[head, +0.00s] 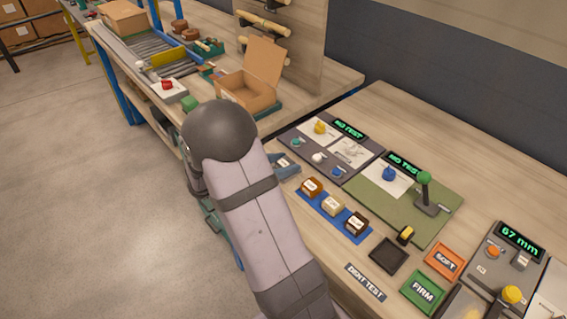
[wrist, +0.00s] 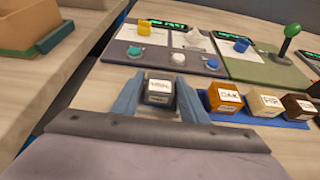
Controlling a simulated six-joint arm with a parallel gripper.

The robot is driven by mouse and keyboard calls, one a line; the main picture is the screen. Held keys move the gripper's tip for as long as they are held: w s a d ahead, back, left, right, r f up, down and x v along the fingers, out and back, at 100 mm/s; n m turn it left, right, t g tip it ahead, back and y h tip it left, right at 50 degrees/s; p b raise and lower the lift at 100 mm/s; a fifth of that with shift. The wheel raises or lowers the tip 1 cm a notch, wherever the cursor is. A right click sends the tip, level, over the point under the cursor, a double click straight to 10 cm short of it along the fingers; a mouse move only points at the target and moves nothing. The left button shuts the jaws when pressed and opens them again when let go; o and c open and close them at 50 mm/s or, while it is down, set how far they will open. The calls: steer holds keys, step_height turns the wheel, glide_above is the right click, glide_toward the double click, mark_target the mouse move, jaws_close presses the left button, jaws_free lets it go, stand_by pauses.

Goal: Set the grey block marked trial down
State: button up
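The grey block marked trial (wrist: 160,92) shows in the wrist view between the two blue fingers of my gripper (wrist: 159,98). Both fingers appear to touch its sides, and its white label faces the camera.
Several labelled wood blocks (head: 333,204) stand on a blue mat (head: 352,238) right of my gripper. Beyond are a green lever (head: 424,180), an empty dark tray (head: 388,256), an orange SOFT tray (head: 444,273) and a green FIRM tray (head: 423,306). An open cardboard box (head: 243,98) stands behind left.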

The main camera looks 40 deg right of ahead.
steer(key=shift+r, duration=0.15)
steer(key=shift+a+r, duration=0.1)
steer(key=v, duration=1.2)
steer(key=shift+b, duration=0.3)
steer(key=shift+s, duration=0.1)
